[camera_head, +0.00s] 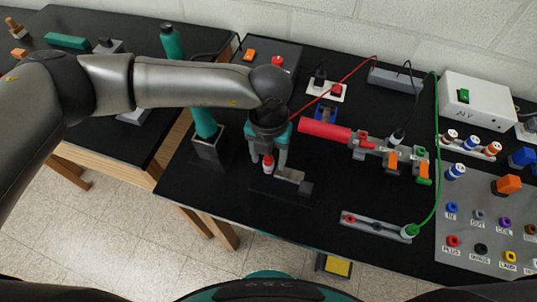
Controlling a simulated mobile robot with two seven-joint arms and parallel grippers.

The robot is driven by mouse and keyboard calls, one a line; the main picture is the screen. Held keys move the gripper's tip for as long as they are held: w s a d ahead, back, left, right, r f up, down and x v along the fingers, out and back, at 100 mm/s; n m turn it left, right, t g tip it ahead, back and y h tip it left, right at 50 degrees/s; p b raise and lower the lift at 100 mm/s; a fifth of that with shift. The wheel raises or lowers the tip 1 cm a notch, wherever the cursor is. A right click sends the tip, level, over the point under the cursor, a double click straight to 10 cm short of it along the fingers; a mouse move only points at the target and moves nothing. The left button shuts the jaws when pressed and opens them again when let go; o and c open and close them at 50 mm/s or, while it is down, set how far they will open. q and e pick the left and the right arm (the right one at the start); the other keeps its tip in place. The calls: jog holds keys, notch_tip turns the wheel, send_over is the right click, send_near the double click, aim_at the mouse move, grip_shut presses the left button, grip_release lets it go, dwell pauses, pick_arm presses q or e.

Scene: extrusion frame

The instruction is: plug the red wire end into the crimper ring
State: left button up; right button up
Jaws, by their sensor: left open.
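The red wire (348,76) runs from the back of the table down left and passes behind the gripper. A tool with a red handle (324,131) and grey body lies right of the gripper; it may be the crimper. I cannot make out its ring. My right gripper is not in view.
A grey block on a dark plate (268,187) sits just below the gripper. A teal-handled tool stands in a holder (209,149) to the left. A green wire (437,150), a white 24V box (486,97) and a socket panel (490,219) fill the right side.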

pick_arm(q)
notch_tip(320, 180, up, 15)
jog(key=shift+r, duration=0.15)
dwell(0.5)
jog(key=shift+s, duration=0.1)
dwell(0.4)
